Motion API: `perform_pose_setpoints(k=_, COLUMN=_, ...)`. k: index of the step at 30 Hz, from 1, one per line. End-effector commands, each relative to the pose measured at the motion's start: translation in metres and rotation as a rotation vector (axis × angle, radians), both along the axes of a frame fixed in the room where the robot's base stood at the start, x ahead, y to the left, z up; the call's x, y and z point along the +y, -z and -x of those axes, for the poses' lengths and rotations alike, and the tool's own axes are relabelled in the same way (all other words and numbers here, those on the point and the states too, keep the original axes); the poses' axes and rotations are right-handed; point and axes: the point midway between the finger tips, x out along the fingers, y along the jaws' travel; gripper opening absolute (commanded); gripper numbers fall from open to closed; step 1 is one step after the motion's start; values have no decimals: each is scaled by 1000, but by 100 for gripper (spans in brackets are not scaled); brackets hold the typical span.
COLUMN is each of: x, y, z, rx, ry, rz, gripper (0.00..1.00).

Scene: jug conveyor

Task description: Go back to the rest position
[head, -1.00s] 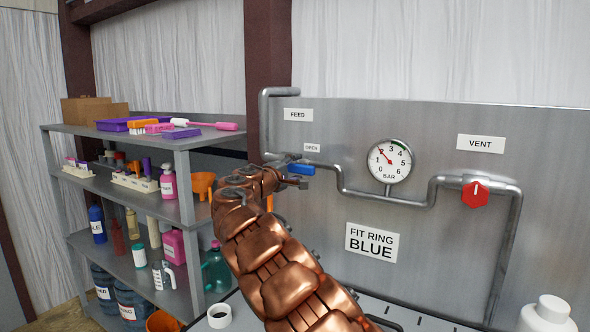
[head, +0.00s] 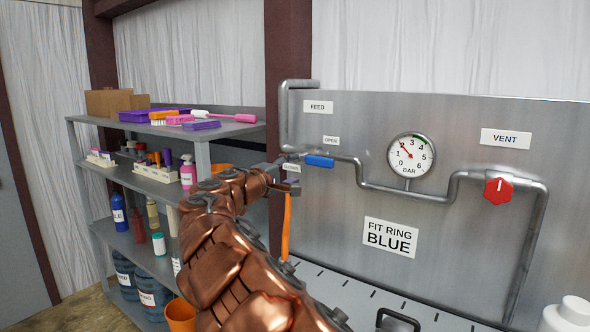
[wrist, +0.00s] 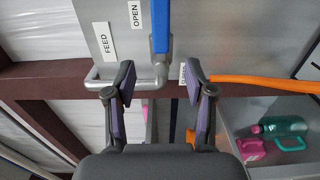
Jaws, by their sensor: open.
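My gripper (head: 290,180) is open and empty at the end of my copper-coloured arm, in front of the left part of the grey panel (head: 470,140). In the wrist view its two fingers (wrist: 158,85) stand apart with nothing between them. The blue valve handle (head: 320,161) lies sideways on the feed pipe, just right of and above my gripper in the head view. In the wrist view the handle (wrist: 160,25) is beyond the fingertips, apart from them. An orange strip (head: 286,228) hangs below my gripper; I cannot tell what it is fixed to.
A shelf rack (head: 85,200) with bottles, brushes and jugs stands at the left. The panel carries a gauge (head: 410,156) and a red vent knob (head: 498,188). A slotted grey surface (head: 350,297) runs below it, and a white bottle (head: 570,315) stands lower right.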

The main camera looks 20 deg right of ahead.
Motion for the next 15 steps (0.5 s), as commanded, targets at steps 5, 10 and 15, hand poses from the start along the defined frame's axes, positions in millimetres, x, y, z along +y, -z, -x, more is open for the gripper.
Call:
perform_pose_setpoints(k=5, x=0, y=0, z=0, rx=0, ry=0, rz=0, gripper=54)
perform_pose_setpoints(k=10, x=-3, y=0, z=3, rx=0, ry=8, rz=-7, gripper=54)
perform_pose_setpoints(k=15, x=-35, y=1, z=34, rx=7, ry=85, rz=-74, gripper=54)
